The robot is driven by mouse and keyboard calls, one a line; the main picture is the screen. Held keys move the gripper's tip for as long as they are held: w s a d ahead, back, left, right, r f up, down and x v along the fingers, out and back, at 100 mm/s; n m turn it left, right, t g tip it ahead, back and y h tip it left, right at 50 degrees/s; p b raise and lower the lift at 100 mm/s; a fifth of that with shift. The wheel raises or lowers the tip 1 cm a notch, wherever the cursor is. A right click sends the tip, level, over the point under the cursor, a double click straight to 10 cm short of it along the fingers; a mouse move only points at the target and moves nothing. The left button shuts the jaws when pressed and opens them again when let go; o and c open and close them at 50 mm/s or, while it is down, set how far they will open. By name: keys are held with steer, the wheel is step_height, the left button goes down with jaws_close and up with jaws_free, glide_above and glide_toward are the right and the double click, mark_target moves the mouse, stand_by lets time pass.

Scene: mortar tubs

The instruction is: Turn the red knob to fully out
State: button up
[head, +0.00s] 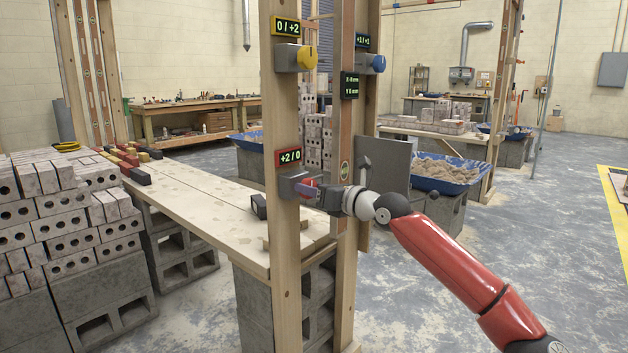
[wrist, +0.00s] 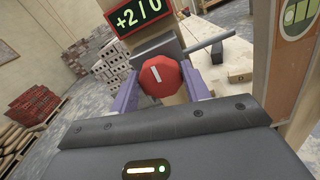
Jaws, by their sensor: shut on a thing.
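The red knob (wrist: 165,76) is faceted with a white pointer line, and sits on a grey box on the left wooden post. In the head view the red knob (head: 310,189) is mostly covered by my gripper (head: 316,192). In the wrist view the two purple fingers of my gripper (wrist: 162,92) stand on either side of the knob, shut on it. A display above the knob (head: 289,157) is red-framed and reads +2 / 0. The white line on the knob is nearly upright, tilted slightly, in the wrist view.
A plank table (head: 205,207) stands behind the left post.

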stand_by(0.4)
steer(key=o, duration=1)
steer(key=b+v, duration=0.1)
steer(key=v, duration=0.6)
steer(key=shift+s+d, duration=0.2)
steer(key=shift+d, duration=0.1)
